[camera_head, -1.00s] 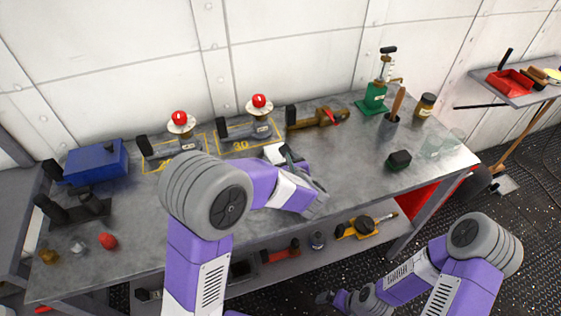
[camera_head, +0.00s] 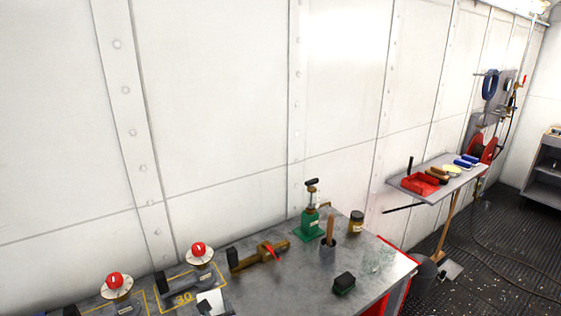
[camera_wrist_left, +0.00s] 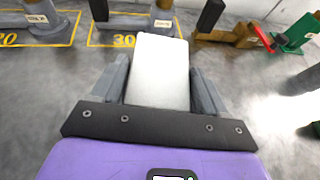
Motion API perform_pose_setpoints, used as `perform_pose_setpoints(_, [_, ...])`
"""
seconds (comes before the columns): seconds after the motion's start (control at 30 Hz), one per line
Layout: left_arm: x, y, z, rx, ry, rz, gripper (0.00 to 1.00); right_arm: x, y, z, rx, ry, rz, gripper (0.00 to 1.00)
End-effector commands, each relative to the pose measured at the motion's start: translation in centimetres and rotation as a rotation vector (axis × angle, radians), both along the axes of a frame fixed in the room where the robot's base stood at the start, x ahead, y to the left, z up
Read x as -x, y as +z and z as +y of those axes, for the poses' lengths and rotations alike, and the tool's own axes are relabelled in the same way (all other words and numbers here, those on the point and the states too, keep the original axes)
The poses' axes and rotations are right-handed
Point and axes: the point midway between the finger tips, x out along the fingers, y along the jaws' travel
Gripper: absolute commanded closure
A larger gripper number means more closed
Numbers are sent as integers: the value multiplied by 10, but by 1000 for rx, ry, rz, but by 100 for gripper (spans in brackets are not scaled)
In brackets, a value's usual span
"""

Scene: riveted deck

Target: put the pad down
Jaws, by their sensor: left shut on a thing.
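The pad (camera_wrist_left: 161,72) is a pale grey-white rectangular slab in the left wrist view. My left gripper (camera_wrist_left: 160,88) is shut on it, with one dark grey finger along each side. The pad points away from the wrist over the grey bench top, its far end near the yellow-outlined spot marked 30. Whether it touches the bench I cannot tell. In the head view a white piece of the pad (camera_head: 211,301) shows at the bottom edge, in front of that spot. My right gripper is out of view.
The bench top (camera_head: 290,287) is clear to the right of the pad, up to a dark block (camera_head: 344,283). Behind stand a brass-coloured tool (camera_head: 258,256), a green-based pump (camera_head: 312,225), a cup with a wooden handle (camera_head: 328,246) and a jar (camera_head: 356,222).

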Motion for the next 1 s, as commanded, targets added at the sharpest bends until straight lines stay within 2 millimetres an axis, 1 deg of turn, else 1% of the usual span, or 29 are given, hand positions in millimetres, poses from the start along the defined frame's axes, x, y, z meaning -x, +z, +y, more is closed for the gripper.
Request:
perform_pose_setpoints(0.03, [9, -4, 2, -2, -26, 4, 56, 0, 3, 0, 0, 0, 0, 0])
perform_pose_setpoints(0.1, [18, -9, 1, -1, -59, 4, 56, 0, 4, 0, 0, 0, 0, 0])
perform_pose_setpoints(0.2, [27, -14, 1, 0, -90, 2, 56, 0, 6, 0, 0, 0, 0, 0])
perform_pose_setpoints(0.3, [31, -17, 0, 1, -104, 0, 56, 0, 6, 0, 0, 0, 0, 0])
perform_pose_setpoints(1.0, [31, -16, 0, -1, -107, -2, 56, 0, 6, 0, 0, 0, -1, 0])
